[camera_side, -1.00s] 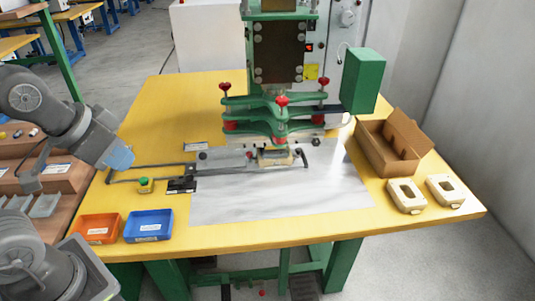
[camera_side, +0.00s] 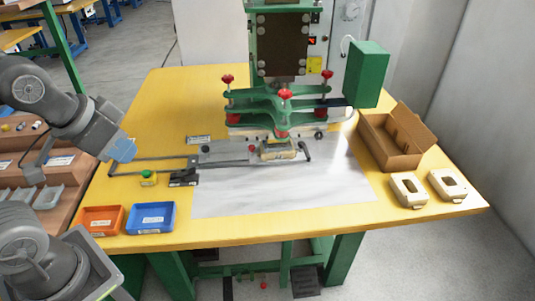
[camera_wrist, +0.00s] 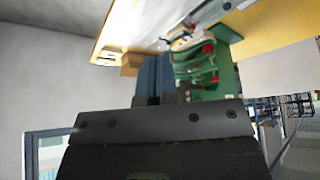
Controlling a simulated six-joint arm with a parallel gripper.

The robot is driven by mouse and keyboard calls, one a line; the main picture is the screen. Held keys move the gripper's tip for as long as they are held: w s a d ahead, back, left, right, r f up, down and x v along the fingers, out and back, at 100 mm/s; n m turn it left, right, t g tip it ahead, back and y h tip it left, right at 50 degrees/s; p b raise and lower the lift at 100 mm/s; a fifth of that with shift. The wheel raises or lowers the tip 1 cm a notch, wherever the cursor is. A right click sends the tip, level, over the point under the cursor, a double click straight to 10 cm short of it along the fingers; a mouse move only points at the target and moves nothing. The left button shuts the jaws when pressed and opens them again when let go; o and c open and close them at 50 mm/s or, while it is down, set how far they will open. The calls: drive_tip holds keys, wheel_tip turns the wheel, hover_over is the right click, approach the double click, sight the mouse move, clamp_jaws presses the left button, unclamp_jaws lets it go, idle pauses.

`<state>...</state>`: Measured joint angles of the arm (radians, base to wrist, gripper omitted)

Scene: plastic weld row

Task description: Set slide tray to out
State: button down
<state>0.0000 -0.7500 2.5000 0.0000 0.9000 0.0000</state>
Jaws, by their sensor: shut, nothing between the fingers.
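The slide tray (camera_side: 279,152) shows in the side view under the green press head, at the right end of its rails. A cream part appears to sit on it, and the head partly hides it. A dark handle (camera_side: 305,150) stands at its right. The dark slide rails (camera_side: 150,160) run left across the yellow table, and their left stretch is empty. My gripper (camera_wrist: 153,60) shows in the wrist view with its blue fingers together and nothing between them. It is apart from the tray.
An open cardboard box (camera_side: 390,145) and two cream frames (camera_side: 409,190) are at the right. The grey sheet (camera_side: 285,195) in front of the press is clear.

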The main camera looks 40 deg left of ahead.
sight(204, 146)
drive_tip(key=c, duration=1.8)
unclamp_jaws()
